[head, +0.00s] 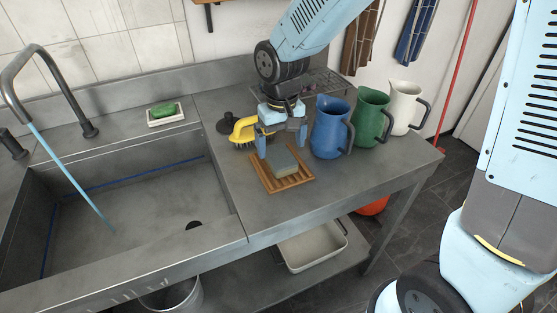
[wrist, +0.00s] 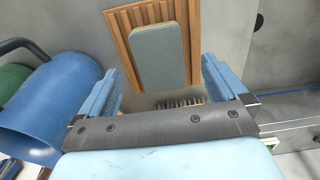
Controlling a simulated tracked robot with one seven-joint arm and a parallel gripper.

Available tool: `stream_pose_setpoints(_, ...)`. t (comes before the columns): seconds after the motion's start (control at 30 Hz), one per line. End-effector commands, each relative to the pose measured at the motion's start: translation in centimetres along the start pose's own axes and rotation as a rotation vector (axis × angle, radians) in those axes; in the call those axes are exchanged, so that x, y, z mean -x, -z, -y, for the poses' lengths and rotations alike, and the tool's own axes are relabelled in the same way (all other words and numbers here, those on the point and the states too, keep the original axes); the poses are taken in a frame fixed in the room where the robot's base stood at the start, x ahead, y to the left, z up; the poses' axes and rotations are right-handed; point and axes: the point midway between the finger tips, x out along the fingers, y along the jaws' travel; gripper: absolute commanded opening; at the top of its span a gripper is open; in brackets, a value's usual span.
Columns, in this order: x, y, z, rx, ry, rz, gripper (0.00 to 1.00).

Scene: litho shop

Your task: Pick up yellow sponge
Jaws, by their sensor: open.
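The sponge (head: 284,160) lies on a slatted wooden rack (head: 265,181) on the steel counter. Its top looks grey and its side a dull yellowish tan in the head view. In the wrist view the grey-green sponge (wrist: 158,55) lies lengthwise on the rack (wrist: 122,27), ahead of the fingers and roughly midway between them. My gripper (head: 282,143) is open and empty, just above and behind the sponge in the head view. Both fingers of my gripper (wrist: 160,80) show apart in the wrist view, with no contact on the sponge visible.
A yellow brush (head: 242,129) lies left of my gripper, near a dark plunger-like item (head: 227,124). Blue (head: 331,128), green (head: 371,117) and white (head: 404,106) jugs stand close to the right. The sink (head: 140,205) is left; a green soap bar (head: 163,110) sits in a dish behind it.

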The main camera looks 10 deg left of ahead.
Motion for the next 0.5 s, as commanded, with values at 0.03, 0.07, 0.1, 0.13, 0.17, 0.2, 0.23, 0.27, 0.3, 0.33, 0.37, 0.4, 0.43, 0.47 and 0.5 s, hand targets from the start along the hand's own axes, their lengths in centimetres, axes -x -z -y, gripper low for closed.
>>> stream_pose_setpoints(0.03,-0.2,0.0,0.0,0.0,0.0,0.001,0.99)
stream_pose_setpoints(0.07,-0.4,0.1,0.0,0.0,0.0,0.001,0.99)
stream_pose_setpoints(0.1,-0.7,0.2,0.0,0.001,0.0,0.0,0.99)
stream_pose_setpoints(0.13,-1.0,0.3,0.0,0.001,0.0,0.001,0.99)
stream_pose_setpoints(0.17,-1.4,0.3,0.0,0.001,0.0,0.002,0.99)
stream_pose_setpoints(0.2,-1.9,0.5,0.0,0.001,0.0,0.003,0.99)
stream_pose_setpoints(0.23,-2.3,0.6,0.0,0.001,0.0,0.002,0.99)
stream_pose_setpoints(0.27,-2.6,0.7,0.0,0.001,0.0,0.002,0.99)
stream_pose_setpoints(0.3,-3.1,0.8,0.0,0.0,0.0,0.003,0.99)
stream_pose_setpoints(0.33,-3.5,0.8,0.0,0.0,0.0,0.002,0.99)
stream_pose_setpoints(0.37,-3.9,0.8,0.0,0.0,0.0,0.002,0.99)
stream_pose_setpoints(0.4,-4.3,0.8,0.0,0.0,0.0,0.002,0.99)
stream_pose_setpoints(0.43,-4.6,0.8,-0.1,0.0,0.0,0.002,0.99)
stream_pose_setpoints(0.47,-4.8,0.8,-0.1,0.0,0.0,0.001,0.99)
stream_pose_setpoints(0.5,-5.0,0.8,-0.1,0.0,0.0,0.001,0.99)
